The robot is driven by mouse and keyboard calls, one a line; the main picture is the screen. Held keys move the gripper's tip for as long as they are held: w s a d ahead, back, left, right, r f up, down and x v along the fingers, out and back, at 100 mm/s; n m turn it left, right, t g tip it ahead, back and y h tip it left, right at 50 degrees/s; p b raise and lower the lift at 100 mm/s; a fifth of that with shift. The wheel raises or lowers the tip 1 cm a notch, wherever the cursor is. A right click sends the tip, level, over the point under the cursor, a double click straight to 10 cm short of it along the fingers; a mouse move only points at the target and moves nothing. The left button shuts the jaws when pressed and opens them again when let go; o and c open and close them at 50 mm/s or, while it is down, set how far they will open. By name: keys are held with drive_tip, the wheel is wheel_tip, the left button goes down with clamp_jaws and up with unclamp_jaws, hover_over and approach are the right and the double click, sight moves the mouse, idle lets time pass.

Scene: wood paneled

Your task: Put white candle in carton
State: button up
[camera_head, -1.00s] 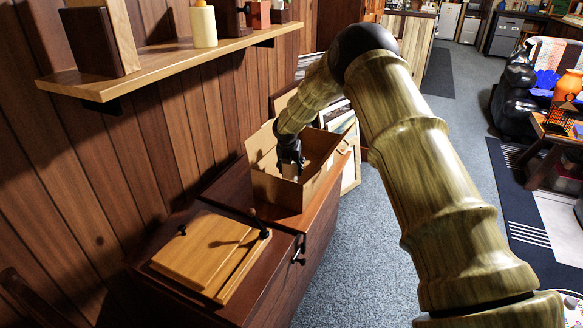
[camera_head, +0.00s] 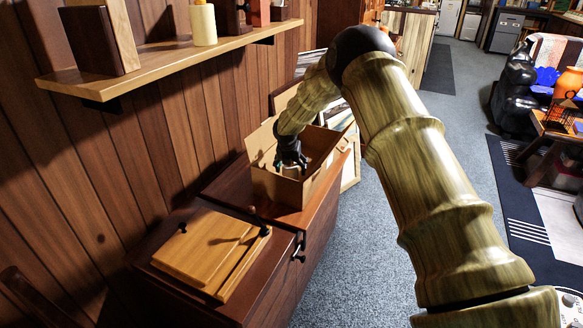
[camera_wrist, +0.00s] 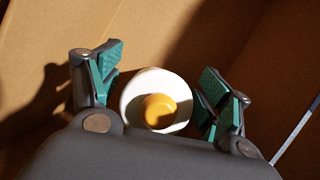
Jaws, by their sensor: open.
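The open carton (camera_head: 275,188) stands on the dark wooden cabinet, and its cardboard inside (camera_wrist: 250,45) fills the wrist view. My gripper (camera_head: 290,164) reaches down into the carton's opening. In the wrist view my gripper (camera_wrist: 160,82) is open, with its green-padded fingers spread. A white candle (camera_wrist: 135,92) with a yellow-orange middle lies between the fingers, seen end-on, with slight gaps at both sides. It is inside the carton's outline; I cannot tell whether it rests on the bottom. In the head view it is mostly hidden by my gripper.
A similar cream candle (camera_head: 203,26) stands on the wall shelf (camera_head: 150,66) at upper left. A wooden box or board (camera_head: 205,250) with dark knobs lies on the cabinet in front of the carton. Framed pictures lean behind the carton.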

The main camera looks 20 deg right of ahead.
drive_tip(key=shift+r+b, duration=0.4)
drive_tip(key=shift+r, duration=0.1)
drive_tip(key=p+v, duration=0.1)
drive_tip(key=v, duration=1.1)
drive_tip(key=shift+r+p, duration=0.2)
drive_tip(key=shift+p, duration=0.15)
